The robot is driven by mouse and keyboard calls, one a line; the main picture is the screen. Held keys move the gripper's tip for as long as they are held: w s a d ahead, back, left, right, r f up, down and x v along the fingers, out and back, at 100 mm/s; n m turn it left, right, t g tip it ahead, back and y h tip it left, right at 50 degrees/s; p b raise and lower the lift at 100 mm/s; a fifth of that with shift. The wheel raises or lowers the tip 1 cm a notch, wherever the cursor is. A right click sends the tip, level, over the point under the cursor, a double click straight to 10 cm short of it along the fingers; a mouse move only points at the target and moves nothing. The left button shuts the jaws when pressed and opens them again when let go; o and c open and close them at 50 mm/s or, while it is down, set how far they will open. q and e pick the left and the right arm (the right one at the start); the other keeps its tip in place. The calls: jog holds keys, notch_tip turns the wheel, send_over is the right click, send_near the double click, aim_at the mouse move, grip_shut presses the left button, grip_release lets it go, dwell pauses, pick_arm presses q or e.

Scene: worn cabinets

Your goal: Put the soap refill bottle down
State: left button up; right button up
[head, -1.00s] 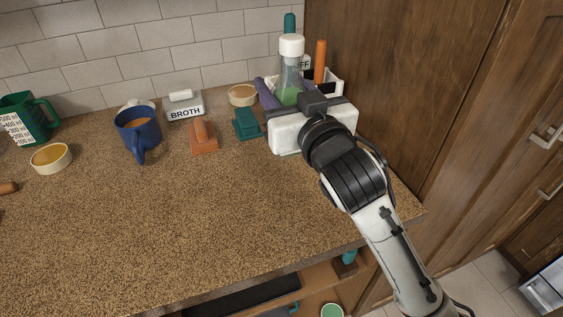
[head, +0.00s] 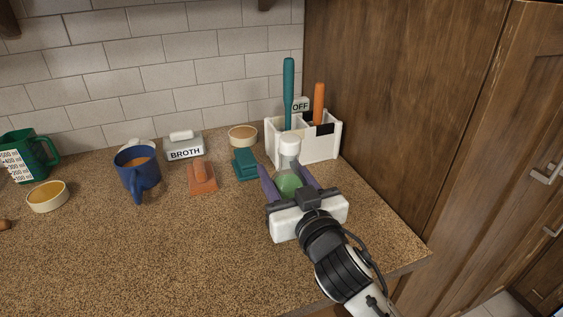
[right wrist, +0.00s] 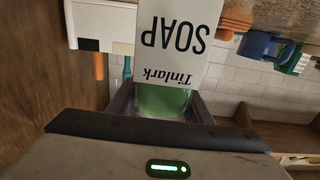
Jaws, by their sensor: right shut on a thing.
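The soap refill bottle (head: 289,186) is clear with green liquid and a white cap. My right gripper (head: 284,176) is shut on it, with a purple finger on each side, and holds it upright in front of the white caddy. The wrist view shows its white "SOAP" label (right wrist: 178,42) upside down, with the green liquid (right wrist: 163,102) between the fingers. The bottle's base is hidden behind the gripper body, so I cannot tell whether it touches the counter (head: 190,250). My left gripper is not in view.
The white caddy (head: 325,148), holding teal and orange handled tools, stands behind the bottle. The front counter is clear. A wooden cabinet (head: 400,110) rises at right.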

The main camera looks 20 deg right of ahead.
dwell(0.3)
jog(key=o, duration=0.9)
jog(key=shift+f, duration=0.2)
jog(key=o, duration=0.4)
jog(key=shift+o, duration=0.2)
jog(key=shift+r, duration=0.15)
